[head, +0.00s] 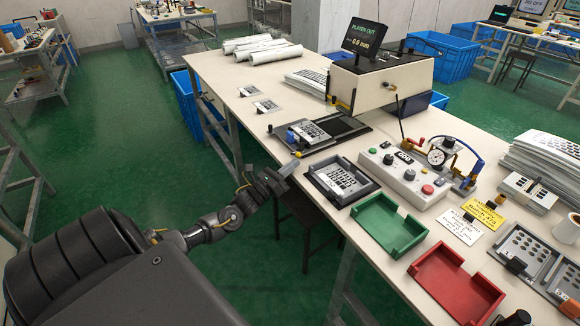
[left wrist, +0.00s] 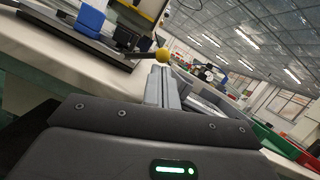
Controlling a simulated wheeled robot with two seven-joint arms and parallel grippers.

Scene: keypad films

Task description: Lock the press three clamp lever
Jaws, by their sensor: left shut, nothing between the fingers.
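The press (head: 380,80) stands on the bench, and its screen reads "PLATEN OUT". Its dark platen (head: 350,127) is out towards the left and carries a keypad sheet (head: 312,131). A blue clamp block (head: 293,137) is at the platen's near-left end; it also shows in the left wrist view (left wrist: 90,18). The clamp lever, a dark rod with a yellow ball knob (left wrist: 162,55), points towards my left gripper (head: 290,167). The gripper's fingers (left wrist: 162,72) are shut and empty, with their tips just below the knob; I cannot tell whether they touch. My right gripper is not recognisable.
A grey tray with a keypad film (head: 340,179), a green tray (head: 388,226) and a red tray (head: 457,285) line the near edge. A control box (head: 405,178) and a dial gauge (head: 437,157) stand behind. Paper rolls (head: 262,47) lie at the far end. A stool (head: 305,212) is under the bench.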

